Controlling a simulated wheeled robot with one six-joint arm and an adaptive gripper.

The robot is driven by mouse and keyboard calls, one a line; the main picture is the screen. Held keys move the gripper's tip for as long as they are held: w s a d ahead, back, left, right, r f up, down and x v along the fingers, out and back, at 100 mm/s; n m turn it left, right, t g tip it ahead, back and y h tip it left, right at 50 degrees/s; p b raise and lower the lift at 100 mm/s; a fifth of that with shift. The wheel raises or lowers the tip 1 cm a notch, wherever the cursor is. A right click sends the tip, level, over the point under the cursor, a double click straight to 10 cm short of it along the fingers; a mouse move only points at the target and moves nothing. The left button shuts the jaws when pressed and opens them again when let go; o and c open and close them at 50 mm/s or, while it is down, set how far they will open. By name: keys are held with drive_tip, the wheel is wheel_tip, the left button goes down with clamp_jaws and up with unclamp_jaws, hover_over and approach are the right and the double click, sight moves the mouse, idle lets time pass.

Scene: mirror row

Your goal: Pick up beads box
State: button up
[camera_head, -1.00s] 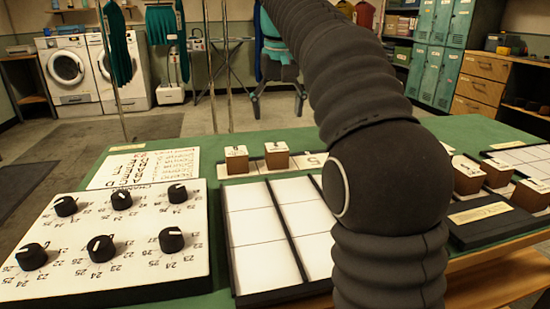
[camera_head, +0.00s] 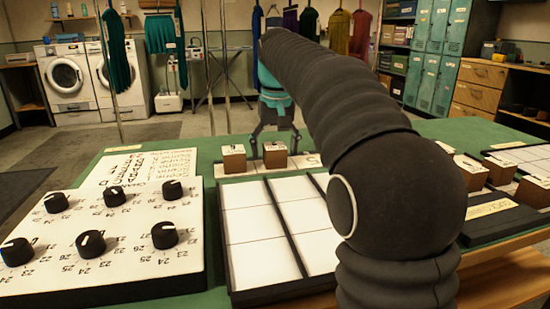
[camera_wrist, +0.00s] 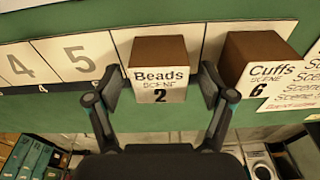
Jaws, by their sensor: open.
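The beads box (camera_head: 275,155) is a small brown block with a white label on the board at the table's far side. In the wrist view the beads box (camera_wrist: 160,50) reads "Beads scene 2". My gripper (camera_head: 274,141) is open above it. In the wrist view my gripper's (camera_wrist: 160,82) fingers stand on either side of the box's labelled end, with a visible gap on the left and a narrower one on the right. No firm contact shows.
The cuffs box (camera_wrist: 258,62) stands close beside the right finger; it also shows in the head view (camera_head: 233,160). Free numbered board slots (camera_wrist: 75,58) lie on the other side. A knob panel (camera_head: 100,235) and a white gridded tray (camera_head: 255,245) lie nearer.

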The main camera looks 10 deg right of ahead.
drive_tip(key=c, duration=1.3)
